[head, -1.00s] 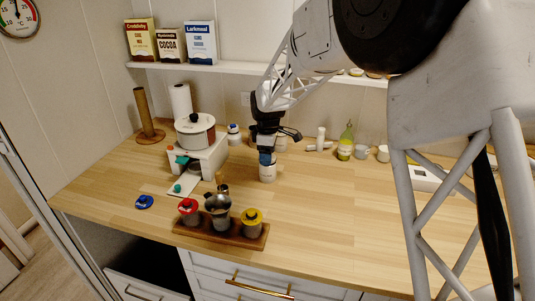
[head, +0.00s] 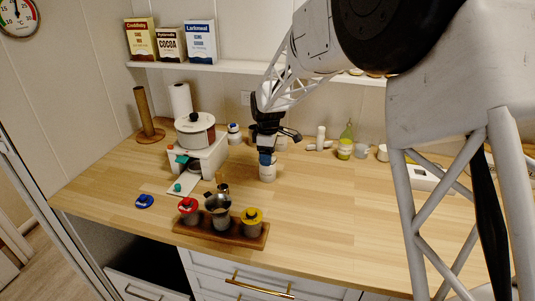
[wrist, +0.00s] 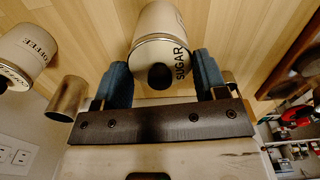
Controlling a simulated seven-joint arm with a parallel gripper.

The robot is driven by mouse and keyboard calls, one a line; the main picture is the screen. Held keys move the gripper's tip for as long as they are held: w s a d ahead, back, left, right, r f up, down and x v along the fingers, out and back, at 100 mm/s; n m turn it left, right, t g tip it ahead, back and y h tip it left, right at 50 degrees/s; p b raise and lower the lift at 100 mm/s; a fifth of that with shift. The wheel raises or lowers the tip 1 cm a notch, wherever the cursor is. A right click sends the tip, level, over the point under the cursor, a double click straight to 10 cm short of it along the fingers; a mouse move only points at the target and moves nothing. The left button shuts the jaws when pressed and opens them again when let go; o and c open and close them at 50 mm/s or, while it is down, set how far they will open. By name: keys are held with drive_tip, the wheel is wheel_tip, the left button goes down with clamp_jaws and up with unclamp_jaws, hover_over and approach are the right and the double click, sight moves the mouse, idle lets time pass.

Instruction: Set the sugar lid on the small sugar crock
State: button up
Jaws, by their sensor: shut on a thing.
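The small sugar crock (head: 267,174), pale and cylindrical, stands upright on the wooden counter below my gripper (head: 266,158). The wrist view shows its body (wrist: 160,17) end-on, with the sugar lid (wrist: 147,52) at its mouth. The lid is pale, marked SUGAR, with a dark round knob. My gripper (wrist: 162,78) has a blue finger on each side of the lid and is shut on it. The lid looks in line with the crock; I cannot tell whether a gap is left between them. In the head view the fingers hide the lid.
A coffee canister (wrist: 22,52) and a metal cup (wrist: 67,97) stand close by on the left in the wrist view. A wooden tray (head: 190,231) with red- and yellow-topped jars is at the front. A blue lid (head: 144,202) lies left.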

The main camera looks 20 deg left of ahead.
drive_tip(key=shift+f, duration=0.2)
drive_tip(key=o, duration=1)
drive_tip(key=shift+o, duration=0.4)
drive_tip(key=shift+r, duration=0.15)
drive_tip(key=shift+r, duration=3.35)
